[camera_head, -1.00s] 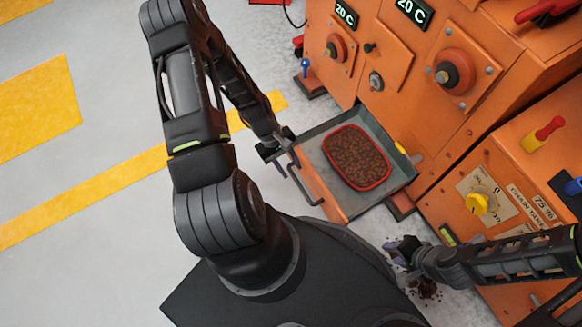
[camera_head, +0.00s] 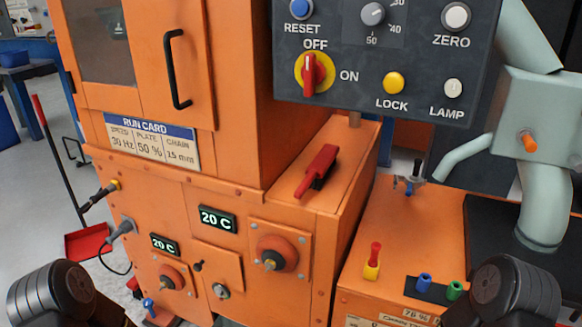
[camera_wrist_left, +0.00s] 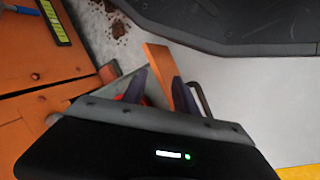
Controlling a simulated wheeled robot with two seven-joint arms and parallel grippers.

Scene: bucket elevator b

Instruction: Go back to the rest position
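My left gripper (camera_wrist_left: 160,90) shows in the left wrist view. Its two dark fingers stand apart with a gap between them, and I see nothing held. Behind the gripper body, part of the pulled-out grey drawer shows with its dark handle (camera_wrist_left: 205,99) beside the right finger. A bit of red shows beside the left finger, mostly hidden. In the head view neither gripper shows; only rounded parts of my own arms are at the bottom left and bottom right corners. My right gripper is out of both current views.
The orange machine (camera_head: 215,165) fills the head view's middle, with a dark control panel (camera_head: 385,60) above. A red lever (camera_head: 318,170) and grey pipes (camera_head: 545,205) are on the right. Dark spilled grains (camera_wrist_left: 117,25) lie on the floor near my dark base. Floor is open at far left.

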